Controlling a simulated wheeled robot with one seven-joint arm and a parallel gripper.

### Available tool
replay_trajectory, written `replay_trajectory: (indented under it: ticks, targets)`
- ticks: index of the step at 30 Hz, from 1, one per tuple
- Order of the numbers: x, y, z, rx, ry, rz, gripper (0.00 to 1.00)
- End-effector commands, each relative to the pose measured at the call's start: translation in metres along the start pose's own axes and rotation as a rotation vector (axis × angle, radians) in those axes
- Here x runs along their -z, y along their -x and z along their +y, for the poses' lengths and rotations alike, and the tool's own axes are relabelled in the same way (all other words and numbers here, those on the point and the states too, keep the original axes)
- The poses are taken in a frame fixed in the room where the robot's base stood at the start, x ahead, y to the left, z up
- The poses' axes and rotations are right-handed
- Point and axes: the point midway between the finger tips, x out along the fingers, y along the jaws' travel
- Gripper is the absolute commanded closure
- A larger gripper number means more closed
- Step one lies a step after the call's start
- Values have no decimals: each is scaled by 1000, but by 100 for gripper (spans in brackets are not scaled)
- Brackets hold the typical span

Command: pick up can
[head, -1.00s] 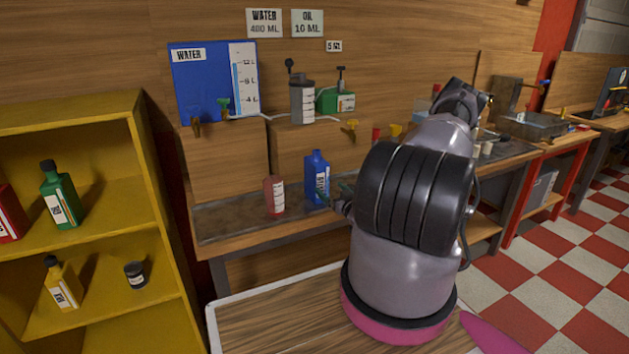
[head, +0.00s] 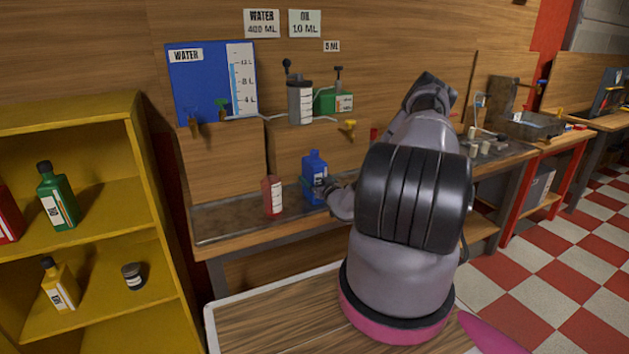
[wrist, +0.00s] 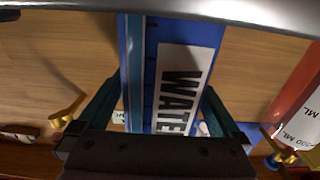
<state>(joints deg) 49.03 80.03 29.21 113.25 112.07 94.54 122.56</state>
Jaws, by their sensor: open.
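The can (head: 314,166) is blue with a white label and stands upright on the bench, right of a red measuring cup (head: 272,196). My gripper (wrist: 160,92) is open, with one finger on each side of the blue body. In the head view my gripper (head: 328,190) is at the can's lower right; the arm and hand hide part of it. I cannot tell whether the fingers touch it.
A blue water tank (head: 205,90), a grey pump bottle (head: 300,102) and a green can (head: 332,101) stand on the raised ledge behind. A yellow shelf (head: 85,225) with bottles is at left. The bench (head: 225,225) is clear left of the red cup.

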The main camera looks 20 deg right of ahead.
Motion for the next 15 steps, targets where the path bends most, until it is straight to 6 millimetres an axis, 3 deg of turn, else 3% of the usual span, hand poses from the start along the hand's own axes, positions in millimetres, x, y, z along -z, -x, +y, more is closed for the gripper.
replay_trajectory:
  ticks: [2, 9, 10, 15]
  targets:
    - [0, 0, 0, 0, 0, 0, 0]
    - [0, 0, 0, 0, 1, 0, 92]
    - [0, 0, 0, 0, 1, 0, 100]
    - [1, 0, 0, 1, 1, 3, 100]
